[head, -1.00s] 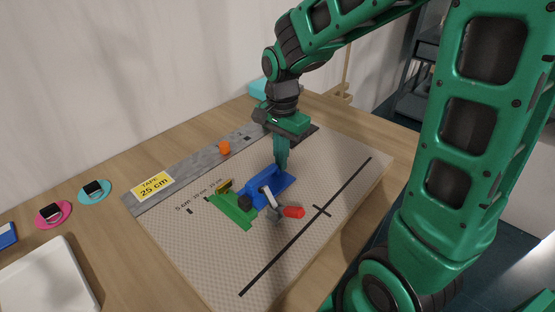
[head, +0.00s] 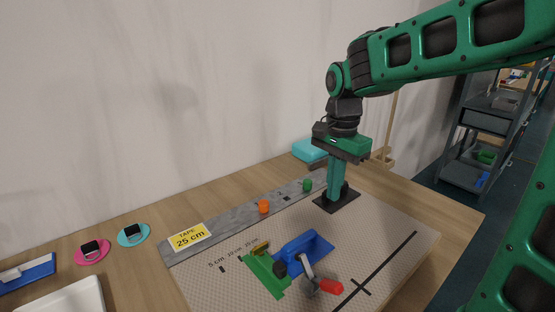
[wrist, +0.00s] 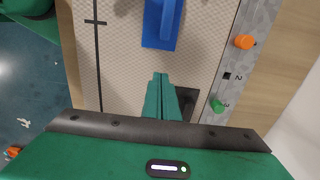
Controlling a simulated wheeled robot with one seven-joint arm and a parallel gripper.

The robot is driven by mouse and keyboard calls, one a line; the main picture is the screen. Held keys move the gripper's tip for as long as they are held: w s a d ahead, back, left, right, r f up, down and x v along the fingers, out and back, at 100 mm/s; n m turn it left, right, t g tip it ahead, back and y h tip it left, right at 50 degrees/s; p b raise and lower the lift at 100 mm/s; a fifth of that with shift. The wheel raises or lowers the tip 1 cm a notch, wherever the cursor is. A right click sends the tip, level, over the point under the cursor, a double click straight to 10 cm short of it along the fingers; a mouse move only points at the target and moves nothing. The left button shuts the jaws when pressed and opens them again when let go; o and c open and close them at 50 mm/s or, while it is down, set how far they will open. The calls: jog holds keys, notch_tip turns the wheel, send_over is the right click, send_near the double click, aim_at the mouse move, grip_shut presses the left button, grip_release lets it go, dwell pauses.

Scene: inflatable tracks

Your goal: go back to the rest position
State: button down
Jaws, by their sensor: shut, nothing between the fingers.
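My gripper (head: 337,196) is shut and empty. In the head view it points down in front of a black plate (head: 349,199) at the far end of the mat; any gap between them is hard to judge. In the wrist view my gripper (wrist: 161,78) shows its green fingers closed together, with the blue clamp base (wrist: 160,30) ahead of them and apart from them.
On the patterned mat (head: 390,235) stand the blue clamp base (head: 305,250) with a red-tipped handle (head: 331,287) and a green piece (head: 266,275). An orange knob (head: 264,207) and a green knob (head: 306,186) stand on the grey strip. A teal box (head: 309,150) lies behind.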

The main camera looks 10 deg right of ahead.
jog(key=s+d+f+n, duration=0.2)
jog(key=s+d, duration=0.5)
jog(key=s, duration=0.4)
jog(key=s+d+f+n, duration=0.3)
jog(key=s+d, duration=0.3)
jog(key=s, duration=0.6)
jog(key=shift+d+f+n, duration=0.2)
jog(key=shift+d+n, duration=0.15)
jog(key=shift+n, duration=0.45)
